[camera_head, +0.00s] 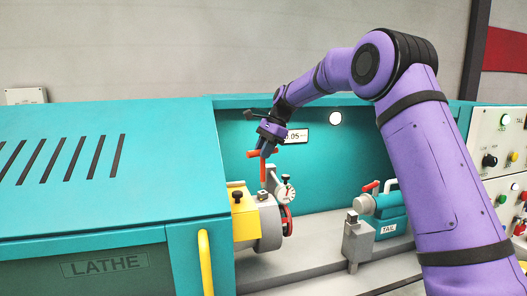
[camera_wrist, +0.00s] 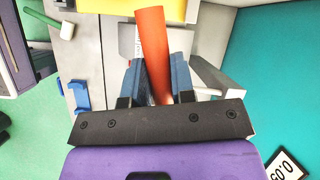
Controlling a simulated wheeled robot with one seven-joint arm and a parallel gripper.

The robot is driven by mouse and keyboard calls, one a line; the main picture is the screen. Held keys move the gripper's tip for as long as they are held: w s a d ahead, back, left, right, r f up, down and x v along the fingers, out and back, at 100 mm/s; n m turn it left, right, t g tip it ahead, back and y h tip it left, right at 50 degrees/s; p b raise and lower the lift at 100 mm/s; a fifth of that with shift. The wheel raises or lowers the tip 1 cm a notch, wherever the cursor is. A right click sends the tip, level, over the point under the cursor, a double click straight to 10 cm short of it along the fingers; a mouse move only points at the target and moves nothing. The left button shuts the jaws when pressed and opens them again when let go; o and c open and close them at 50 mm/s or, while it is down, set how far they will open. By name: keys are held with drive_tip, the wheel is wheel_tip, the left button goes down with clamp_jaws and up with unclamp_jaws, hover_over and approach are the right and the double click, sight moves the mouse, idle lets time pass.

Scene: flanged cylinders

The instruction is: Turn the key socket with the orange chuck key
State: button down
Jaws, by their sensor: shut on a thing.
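The orange chuck key (camera_head: 263,170) stands upright, with a T-shaped crossbar at its top. My gripper (camera_head: 266,151) is shut on the crossbar from above. In the wrist view the orange bar runs between the two blue fingers of my gripper (camera_wrist: 157,62). The key's lower end meets a small grey socket piece (camera_head: 262,193) on top of the grey chuck (camera_head: 268,228). I cannot tell how deep the key sits in the socket. The wrist view does not show the key's lower end clearly.
A yellow block (camera_head: 243,215) stands left of the chuck and a dial gauge (camera_head: 287,193) right of it. The grey tool post (camera_head: 357,243) and teal tailstock (camera_head: 390,222) stand further right. The teal lathe cover (camera_head: 110,190) fills the left. The bed between chuck and tool post is clear.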

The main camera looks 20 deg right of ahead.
drive_tip(key=shift+f, duration=1.75)
idle(1.1)
drive_tip(key=shift+f+m+t, duration=0.15)
drive_tip(key=shift+m+t, duration=0.75)
drive_tip(key=shift+m, duration=1.1)
drive_tip(key=shift+r, duration=3.6)
drive_tip(key=shift+s, duration=0.1)
